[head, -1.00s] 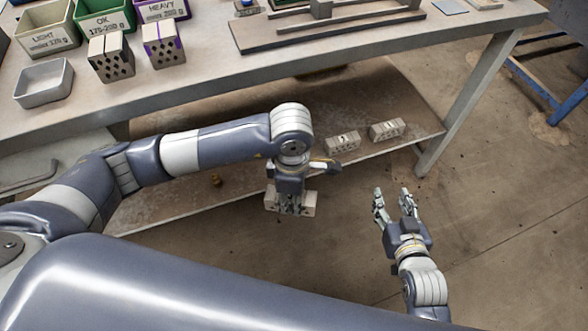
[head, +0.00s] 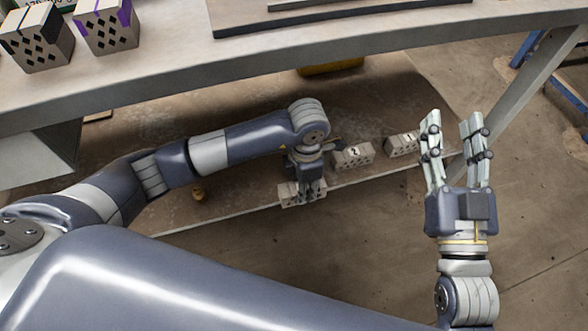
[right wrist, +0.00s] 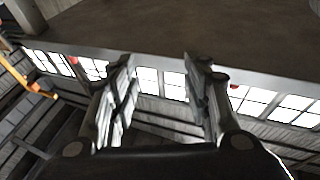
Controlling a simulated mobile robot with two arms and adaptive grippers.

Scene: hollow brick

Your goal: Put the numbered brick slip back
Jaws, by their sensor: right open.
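The held brick slip (head: 288,194) is a small pale block with dark holes. It shows in the head view at the front edge of the low shelf (head: 240,205). My left gripper (head: 308,198) points down and is shut on it, hiding its middle; I see no number on it. I cannot tell whether it touches the shelf. A slip marked 2 (head: 353,154) and a slip marked 1 (head: 402,145) stand on the shelf to its right. My right gripper (head: 453,117) is open and empty, fingers pointing up the picture, right of slip 1.
The workbench top (head: 170,85) spans above the shelf and carries two holed bricks, one with a dark stripe (head: 36,38) and one with purple marks (head: 106,27). A small brown object (head: 198,194) sits on the shelf. A table leg (head: 520,90) stands at right.

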